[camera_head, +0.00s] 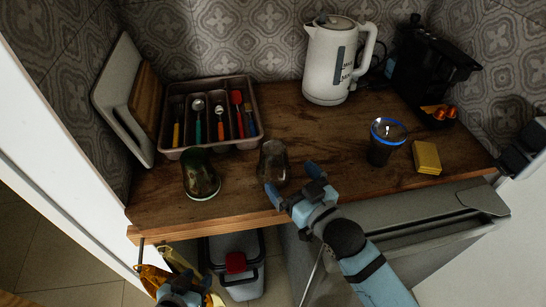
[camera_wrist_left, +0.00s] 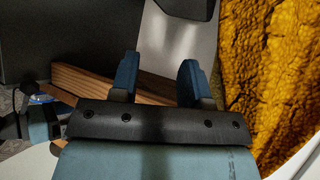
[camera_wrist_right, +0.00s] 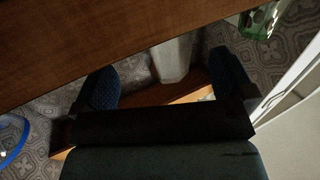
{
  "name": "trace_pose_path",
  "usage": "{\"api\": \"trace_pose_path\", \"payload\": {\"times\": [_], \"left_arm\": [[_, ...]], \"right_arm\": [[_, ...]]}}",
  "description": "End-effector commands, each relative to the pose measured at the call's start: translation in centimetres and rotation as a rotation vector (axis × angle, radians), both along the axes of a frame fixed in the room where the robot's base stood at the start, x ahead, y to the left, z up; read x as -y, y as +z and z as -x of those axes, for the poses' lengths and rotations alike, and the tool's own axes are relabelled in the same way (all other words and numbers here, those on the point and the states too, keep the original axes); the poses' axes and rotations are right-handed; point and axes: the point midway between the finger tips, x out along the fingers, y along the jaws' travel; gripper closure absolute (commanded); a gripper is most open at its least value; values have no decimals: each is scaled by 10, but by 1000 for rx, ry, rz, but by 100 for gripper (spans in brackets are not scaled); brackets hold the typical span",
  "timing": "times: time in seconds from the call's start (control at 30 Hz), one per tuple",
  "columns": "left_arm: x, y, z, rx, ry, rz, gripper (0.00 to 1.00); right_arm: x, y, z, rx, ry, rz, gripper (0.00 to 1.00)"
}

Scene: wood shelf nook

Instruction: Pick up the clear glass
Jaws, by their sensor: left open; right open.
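The clear glass (camera_head: 273,162) stands on the wooden counter near its front edge, in the middle of the head view. My right gripper (camera_head: 294,182) is open just to its lower right, with the fingers close to it; contact cannot be told. In the right wrist view the open right fingers (camera_wrist_right: 165,82) have a pale grey shape between them; whether this is the glass is unclear. My left gripper (camera_head: 178,285) is low, below the counter's front edge. In the left wrist view its fingers (camera_wrist_left: 158,78) are open and empty.
A greenish glass (camera_head: 201,177) stands left of the clear glass. A cutlery tray (camera_head: 165,130) and kettle (camera_head: 325,65) stand behind. A blue-rimmed cup (camera_head: 385,145) and yellow sponge (camera_head: 427,157) are to the right. Yellow cloth (camera_wrist_left: 275,70) hangs beside my left gripper.

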Motion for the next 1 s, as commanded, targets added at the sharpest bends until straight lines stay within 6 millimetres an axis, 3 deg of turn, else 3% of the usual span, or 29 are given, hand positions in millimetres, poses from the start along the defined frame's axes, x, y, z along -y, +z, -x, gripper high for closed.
{"api": "trace_pose_path", "payload": {"times": [0.3,0.6,0.87,1.0], "left_arm": [[-4,-3,0,2,-7,-13,57],[-2,-1,-3,7,-3,-7,57],[1,0,-4,7,3,2,57],[1,0,-4,7,3,2,57]], "right_arm": [[-29,-4,-33,1,-1,0,0],[-32,-4,-37,-1,-1,1,0],[-32,-4,-37,-1,-1,1,56],[-32,-4,-37,0,-1,0,56]]}}
